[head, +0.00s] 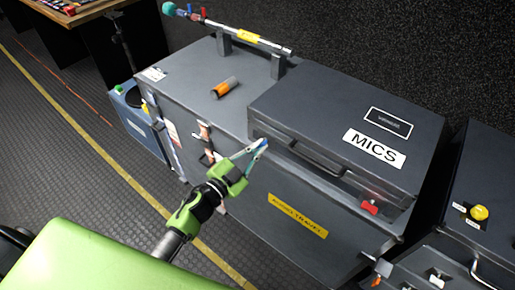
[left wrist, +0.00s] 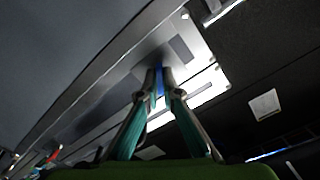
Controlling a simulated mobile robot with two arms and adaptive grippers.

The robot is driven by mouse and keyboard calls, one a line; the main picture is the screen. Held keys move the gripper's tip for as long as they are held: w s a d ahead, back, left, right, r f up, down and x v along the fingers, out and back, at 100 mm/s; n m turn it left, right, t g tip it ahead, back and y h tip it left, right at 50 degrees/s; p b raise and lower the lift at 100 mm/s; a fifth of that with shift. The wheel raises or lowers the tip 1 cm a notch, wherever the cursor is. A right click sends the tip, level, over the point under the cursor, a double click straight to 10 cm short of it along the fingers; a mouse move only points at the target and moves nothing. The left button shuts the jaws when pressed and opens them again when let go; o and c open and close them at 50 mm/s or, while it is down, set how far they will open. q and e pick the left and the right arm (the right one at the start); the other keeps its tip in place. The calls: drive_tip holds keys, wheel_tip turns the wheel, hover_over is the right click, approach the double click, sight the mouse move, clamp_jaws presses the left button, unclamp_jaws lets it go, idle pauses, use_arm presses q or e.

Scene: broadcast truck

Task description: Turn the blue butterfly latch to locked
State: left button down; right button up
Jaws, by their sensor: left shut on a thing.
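The blue butterfly latch (head: 264,146) is on the front of the dark grey MICS case (head: 290,108), near its left corner. My left gripper (head: 260,147) reaches it from the front and is shut on it. In the left wrist view the latch (left wrist: 160,80) shows as a narrow blue strip between the two fingertips (left wrist: 161,88). The fingers hide most of it, so I cannot tell its turned angle. A red latch (head: 369,207) is on the right part of the same front. My right gripper is not in view.
The MICS case rests on a large trunk with a yellow label (head: 298,215). An orange and black cylinder (head: 224,87) lies on the trunk top, left of the case. A rod on two supports (head: 240,36) stands behind it. Another case with a yellow knob (head: 479,212) is at right.

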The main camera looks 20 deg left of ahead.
use_arm(q)
drive_tip(key=m+b, duration=0.1)
drive_tip(key=m, duration=0.6)
drive_tip(key=m+b, duration=0.1)
drive_tip(key=m, duration=0.2)
drive_tip(key=shift+w+d+r+m+b, duration=0.1)
drive_tip(key=shift+r+m+b, duration=0.2)
drive_tip(key=shift+r+b, duration=0.05)
drive_tip(key=shift+m, duration=0.3)
drive_tip(key=c, duration=2.2)
unclamp_jaws()
drive_tip(key=shift+c, duration=0.2)
drive_tip(key=shift+f, duration=0.1)
drive_tip(key=shift+s+f, duration=0.15)
drive_tip(key=shift+s, duration=0.25)
drive_tip(key=v, duration=1.1)
drive_tip(key=shift+a, duration=0.2)
